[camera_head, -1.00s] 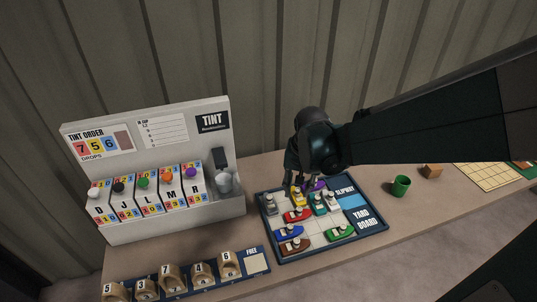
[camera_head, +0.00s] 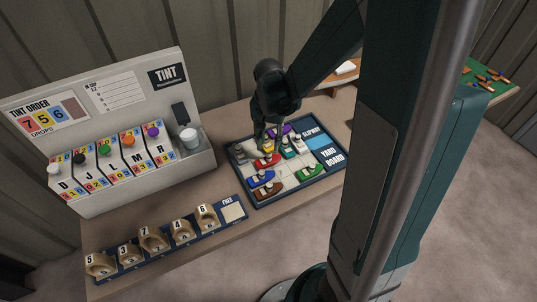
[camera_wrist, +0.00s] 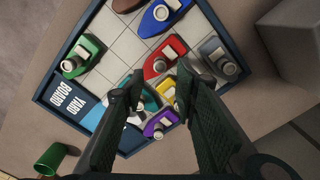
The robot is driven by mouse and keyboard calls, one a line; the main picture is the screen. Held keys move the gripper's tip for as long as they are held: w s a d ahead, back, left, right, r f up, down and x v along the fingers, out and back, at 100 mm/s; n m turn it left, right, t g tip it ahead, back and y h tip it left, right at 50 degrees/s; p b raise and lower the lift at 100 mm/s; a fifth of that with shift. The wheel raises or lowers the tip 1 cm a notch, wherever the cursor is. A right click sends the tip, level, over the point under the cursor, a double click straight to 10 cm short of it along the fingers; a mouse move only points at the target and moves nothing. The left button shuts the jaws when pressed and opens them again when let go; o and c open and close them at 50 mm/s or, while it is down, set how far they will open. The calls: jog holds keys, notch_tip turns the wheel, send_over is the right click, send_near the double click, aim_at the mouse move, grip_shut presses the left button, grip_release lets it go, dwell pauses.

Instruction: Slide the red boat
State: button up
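The red boat (camera_head: 267,160) lies on the gridded yard board (camera_head: 259,205), near the middle of its left part. In the wrist view the red boat (camera_wrist: 158,64) shows just beyond my fingertips, apart from them. My gripper (camera_wrist: 160,80) is open and empty, its fingers spread above the board. In the head view my gripper (camera_head: 266,136) is over the board's back part. The yellow boat (camera_wrist: 166,86) shows between the fingers, with the teal boat (camera_wrist: 151,100) partly behind the left one and the purple boat (camera_wrist: 160,124) nearer the wrist.
The blue boat (camera_wrist: 160,16), green boat (camera_wrist: 82,56) and grey boat (camera_wrist: 214,54) also sit on the board. A tint dispenser (camera_head: 190,95) stands left of it. A rack of numbered wooden pieces (camera_head: 150,240) lies in front. A green cup (camera_wrist: 50,160) stands beside the board.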

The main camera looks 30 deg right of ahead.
aim_at(269, 154)
jog(key=shift+f, duration=0.1)
jog(key=shift+f+b, duration=0.65)
jog(key=shift+f, duration=3.15)
grip_shut()
